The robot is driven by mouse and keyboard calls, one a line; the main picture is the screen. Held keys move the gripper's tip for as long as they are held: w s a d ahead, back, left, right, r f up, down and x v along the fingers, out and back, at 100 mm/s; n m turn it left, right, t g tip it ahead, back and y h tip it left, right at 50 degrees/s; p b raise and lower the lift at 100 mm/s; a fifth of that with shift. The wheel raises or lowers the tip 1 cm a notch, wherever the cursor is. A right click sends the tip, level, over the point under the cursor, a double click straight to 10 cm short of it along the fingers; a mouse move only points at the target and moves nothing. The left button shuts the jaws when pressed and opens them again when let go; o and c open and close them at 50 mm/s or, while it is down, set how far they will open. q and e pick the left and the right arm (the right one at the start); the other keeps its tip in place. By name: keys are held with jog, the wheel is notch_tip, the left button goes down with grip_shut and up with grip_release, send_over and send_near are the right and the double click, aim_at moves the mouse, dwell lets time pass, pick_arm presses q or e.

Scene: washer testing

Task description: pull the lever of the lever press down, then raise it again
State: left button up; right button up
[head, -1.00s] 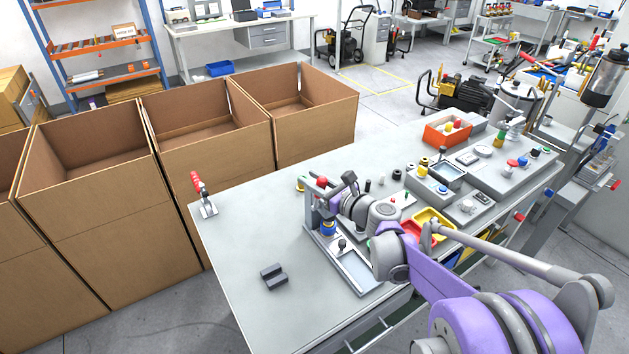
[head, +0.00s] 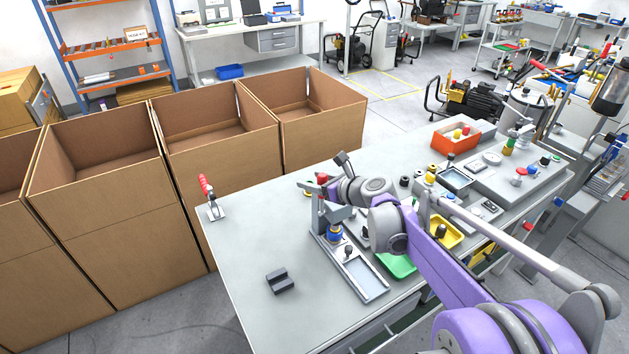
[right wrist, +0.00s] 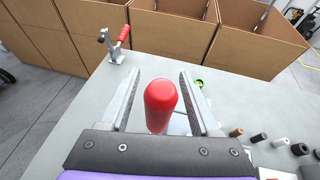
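The lever press (head: 318,215) stands upright on the grey workbench, partly hidden behind my right arm. Its lever ends in a red knob (head: 322,178), which is level with the top of the press. A blue and yellow part (head: 334,233) sits low at the press. My right gripper (head: 308,186) is at the knob. In the right wrist view the red knob (right wrist: 160,105) stands between the two open fingers (right wrist: 161,78), with a gap visible on each side. The rest of the lever is hidden below the knob. My left gripper is not in view.
A red-handled toggle clamp (head: 210,197) stands at the bench's left, with a dark grey block (head: 280,281) nearer the front. Green and yellow trays (head: 440,232) and fixtures lie to the right. Open cardboard boxes (head: 205,130) line the far left.

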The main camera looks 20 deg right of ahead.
jog(key=shift+s, duration=0.1)
jog(key=v, duration=1)
jog(key=shift+s+d+r, duration=0.15)
jog(key=shift+s+r, duration=0.05)
jog(key=shift+s, duration=0.1)
dwell(0.4)
jog(key=s+a+f+n+g, duration=0.5)
jog(key=s+a+f+n, duration=0.4)
jog(key=s+a+n, duration=0.55)
jog(key=s+d+f+n+g+h, duration=0.1)
jog(key=s+f+n+h, duration=0.1)
jog(key=s+n, duration=0.3)
jog(key=s+d+f+n+g+h, duration=0.1)
jog(key=s+f+n, duration=0.4)
jog(key=n, duration=0.7)
jog(key=shift+s+d+f+n+g+h+p, duration=0.25)
jog(key=shift+s+n+g+h+p, duration=0.15)
jog(key=shift+s+h, duration=0.3)
